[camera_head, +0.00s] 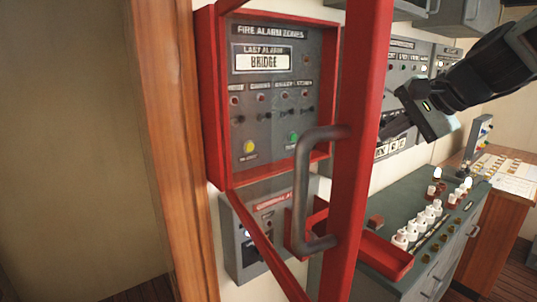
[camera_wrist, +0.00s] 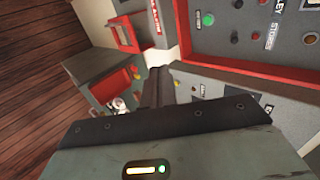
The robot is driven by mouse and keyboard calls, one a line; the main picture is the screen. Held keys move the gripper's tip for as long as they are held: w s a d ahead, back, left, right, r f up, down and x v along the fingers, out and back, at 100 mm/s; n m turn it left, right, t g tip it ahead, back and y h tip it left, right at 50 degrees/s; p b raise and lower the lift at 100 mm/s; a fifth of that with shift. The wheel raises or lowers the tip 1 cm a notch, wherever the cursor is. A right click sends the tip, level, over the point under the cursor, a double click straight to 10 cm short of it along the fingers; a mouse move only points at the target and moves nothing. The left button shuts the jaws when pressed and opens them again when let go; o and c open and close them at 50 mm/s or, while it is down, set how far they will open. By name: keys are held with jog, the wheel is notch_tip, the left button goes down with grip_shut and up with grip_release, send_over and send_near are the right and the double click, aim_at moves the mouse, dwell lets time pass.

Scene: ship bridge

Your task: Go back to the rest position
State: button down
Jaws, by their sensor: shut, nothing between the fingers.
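My gripper (camera_head: 402,94) is at the upper right in the head view, on my dark arm that comes in from the right edge. The panel also shows at the upper right of the wrist view (camera_wrist: 235,45).
A grey box (camera_head: 262,228) sits below the alarm panel, beside a red tray (camera_head: 385,258). A green-grey cabinet (camera_head: 440,265) holds several white and red pieces. A wooden desk (camera_head: 490,235) stands at the right. The wall at left (camera_head: 70,140) is bare.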

jog(key=s+a+f+n+g+h+b, duration=0.1)
jog(key=s+a+f+n+g+b, duration=0.1)
jog(key=s+a+f+n, duration=0.45)
jog(key=s+a+f+n+g+b, duration=0.1)
jog(key=s+a+f+g+b, duration=0.2)
jog(key=s+f, duration=0.45)
jog(key=s+f+n+g+h+b, duration=0.2)
jog(key=s+f+n+h+b, duration=0.1)
jog(key=s+f+n, duration=0.8)
jog(key=s+f+h, duration=0.1)
jog(key=s+f, duration=0.2)
jog(key=s, duration=0.1)
jog(key=shift+s+a+f+g+b, duration=0.3)
jog(key=shift+s+f+b, duration=0.1)
